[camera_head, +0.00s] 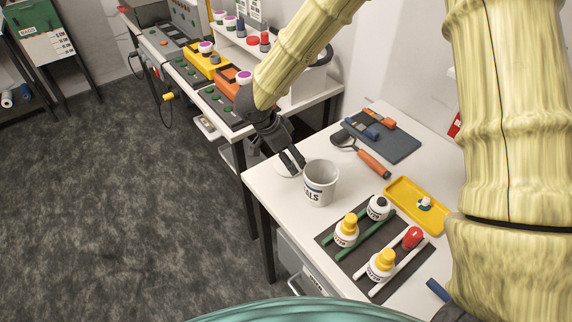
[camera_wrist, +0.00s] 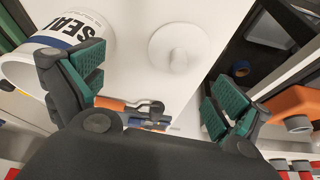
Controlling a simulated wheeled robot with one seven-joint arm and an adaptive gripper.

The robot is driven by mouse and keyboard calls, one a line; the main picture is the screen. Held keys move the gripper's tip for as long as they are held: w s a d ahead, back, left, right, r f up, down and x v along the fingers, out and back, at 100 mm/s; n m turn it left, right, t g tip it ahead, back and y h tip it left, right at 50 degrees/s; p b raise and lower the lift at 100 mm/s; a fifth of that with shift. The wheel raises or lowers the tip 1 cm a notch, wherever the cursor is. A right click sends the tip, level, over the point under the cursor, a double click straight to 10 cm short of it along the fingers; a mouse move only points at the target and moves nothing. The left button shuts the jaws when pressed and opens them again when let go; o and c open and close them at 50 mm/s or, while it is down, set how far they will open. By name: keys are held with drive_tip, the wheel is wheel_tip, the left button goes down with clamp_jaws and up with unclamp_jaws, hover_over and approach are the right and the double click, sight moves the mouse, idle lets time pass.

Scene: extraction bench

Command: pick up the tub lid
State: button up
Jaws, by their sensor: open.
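The tub lid, a white round disc with a small central knob, lies flat on the white bench in the wrist view (camera_wrist: 172,42). In the head view a pale edge of the lid (camera_head: 284,170) shows beside the tub, partly hidden by my gripper (camera_head: 291,160). My gripper is open and empty, its green-padded fingers wide apart in the wrist view (camera_wrist: 155,92). The lid appears between and beyond the fingertips, with no visible contact. The white open tub (camera_head: 319,186) stands upright next to the lid; its lettered side also shows in the wrist view (camera_wrist: 62,38).
An orange-handled trowel (camera_head: 373,163) lies behind the tub, by a dark mat (camera_head: 400,146). Several capped bottles (camera_head: 346,232) stand on a rack at the front, near a yellow tray (camera_head: 405,199). The bench's left edge (camera_head: 252,192) is close to the lid.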

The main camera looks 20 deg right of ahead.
drive_tip(key=w+f, duration=0.1)
drive_tip(key=w+f+p, duration=0.1)
drive_tip(key=f, duration=0.1)
drive_tip(key=w+d+f, duration=0.1)
drive_tip(key=f, duration=0.1)
drive_tip(key=shift+f+p, duration=0.15)
drive_tip(key=shift+p, duration=0.25)
drive_tip(key=shift+s+d+f, duration=0.3)
drive_tip(key=shift+d+f, duration=0.05)
drive_tip(key=shift+f, duration=0.05)
drive_tip(key=shift+w+f, duration=0.15)
drive_tip(key=shift+f, duration=0.05)
drive_tip(key=shift+w+f, duration=0.15)
drive_tip(key=shift+w, duration=0.1)
drive_tip(key=shift+s, duration=0.2)
drive_tip(key=c, duration=0.7)
drive_tip(key=shift+c, duration=0.2)
